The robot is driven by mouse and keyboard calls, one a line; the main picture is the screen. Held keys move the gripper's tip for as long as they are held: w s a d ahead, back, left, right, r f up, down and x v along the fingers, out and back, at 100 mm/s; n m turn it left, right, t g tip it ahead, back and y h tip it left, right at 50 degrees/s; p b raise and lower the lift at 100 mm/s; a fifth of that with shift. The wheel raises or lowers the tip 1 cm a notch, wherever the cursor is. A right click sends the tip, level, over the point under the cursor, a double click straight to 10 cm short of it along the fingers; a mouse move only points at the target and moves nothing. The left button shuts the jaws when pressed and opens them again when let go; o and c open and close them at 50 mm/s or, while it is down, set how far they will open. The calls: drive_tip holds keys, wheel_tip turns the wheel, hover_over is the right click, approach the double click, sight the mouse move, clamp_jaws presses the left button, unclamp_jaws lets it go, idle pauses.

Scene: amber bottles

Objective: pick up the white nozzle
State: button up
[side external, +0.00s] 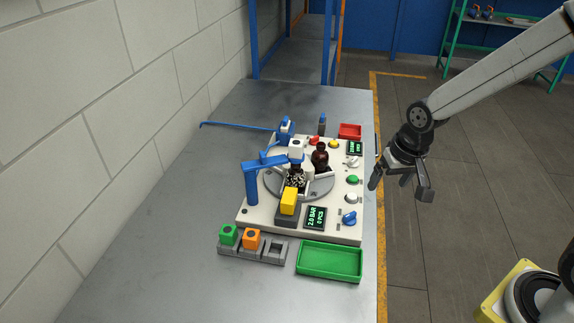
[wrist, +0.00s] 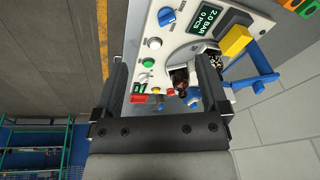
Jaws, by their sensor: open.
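My gripper (side external: 399,187) is open and empty, off to the right of the table edge, well apart from the nozzle. In the wrist view my gripper (wrist: 160,64) has its fingers spread, with the machine panel beyond them. I cannot make out the white nozzle in that view.
A dark amber bottle (side external: 320,158) stands on the turntable. A yellow block (side external: 289,201) sits at the machine's front. A grey rack (side external: 273,251) holds green (side external: 228,235) and orange (side external: 251,238) blocks. A green tray (side external: 330,262) and a red bin (side external: 350,131) stand nearby. The table's left is clear.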

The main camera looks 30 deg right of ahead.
drive_tip(key=w+a+r+m, duration=0.2)
drive_tip(key=w+m, duration=0.8)
drive_tip(key=w, duration=0.3)
drive_tip(key=r+m+g+y, duration=0.1)
drive_tip(key=m, duration=1.2)
hover_over(297, 143)
drive_tip(key=shift+s+d, duration=0.25)
drive_tip(key=shift+d, duration=0.05)
drive_tip(key=shift+w+a+f, duration=0.1)
drive_tip(key=shift+a+f, duration=0.05)
drive_tip(key=shift+f, duration=1.15)
drive_tip(key=shift+w+a+f, duration=0.1)
drive_tip(key=shift+w+f, duration=0.1)
drive_tip(key=shift+f, duration=1.1)
drive_tip(key=shift+w+a+f, duration=0.1)
drive_tip(key=shift+w+f, duration=0.05)
drive_tip(key=shift+f, duration=1.1)
